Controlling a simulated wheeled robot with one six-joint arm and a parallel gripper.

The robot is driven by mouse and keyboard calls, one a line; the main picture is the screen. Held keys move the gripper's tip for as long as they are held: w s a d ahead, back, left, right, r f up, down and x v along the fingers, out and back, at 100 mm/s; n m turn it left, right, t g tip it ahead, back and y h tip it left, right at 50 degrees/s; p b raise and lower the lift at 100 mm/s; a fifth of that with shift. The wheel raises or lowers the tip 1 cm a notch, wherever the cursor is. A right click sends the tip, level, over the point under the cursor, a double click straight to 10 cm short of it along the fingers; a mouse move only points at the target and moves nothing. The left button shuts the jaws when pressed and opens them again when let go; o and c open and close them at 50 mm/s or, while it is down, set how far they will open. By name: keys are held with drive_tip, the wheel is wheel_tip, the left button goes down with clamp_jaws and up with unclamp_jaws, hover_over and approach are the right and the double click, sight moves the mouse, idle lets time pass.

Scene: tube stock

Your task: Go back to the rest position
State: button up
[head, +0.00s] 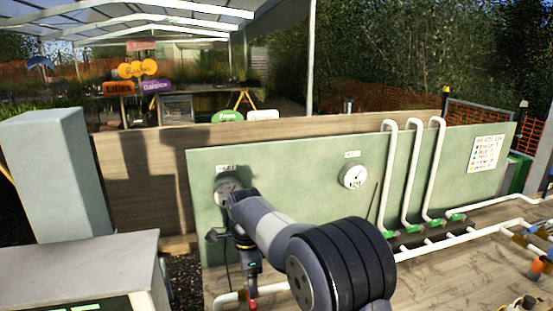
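My arm reaches from the lower middle up and to the left, in front of a pale green panel (290,160). At its end my gripper (249,268) points down, low in front of the left part of the panel. Its fingers are dark and small, so I cannot tell whether they are open or shut, or whether they hold anything. A small red part (253,303) shows just below it; I cannot tell whether they touch.
A left gauge (226,188), partly behind my arm, and a right gauge (353,177) sit on the panel. White pipes (412,170) with green fittings stand at right. A grey-topped cabinet (80,262) and pale block (55,165) stand left. Wooden tabletop (450,272) lies right of my arm.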

wheel_tip(320, 180, down, 7)
drive_tip(key=shift+r+p, duration=0.15)
drive_tip(key=shift+p, duration=0.4)
drive_tip(key=w+d+n, duration=0.1)
drive_tip(key=w+n, duration=0.1)
drive_tip(key=n, duration=0.4)
drive_tip(key=w+d+n+p, duration=0.1)
drive_tip(key=w+d+n, duration=0.1)
drive_tip(key=n, duration=0.4)
drive_tip(key=w+d+n+p, duration=0.1)
drive_tip(key=w+n, duration=0.2)
drive_tip(key=n, duration=0.3)
drive_tip(key=shift+w+d+r, duration=0.15)
drive_tip(key=shift+w, duration=0.1)
drive_tip(key=shift+r, duration=0.7)
drive_tip(key=shift+d, duration=0.1)
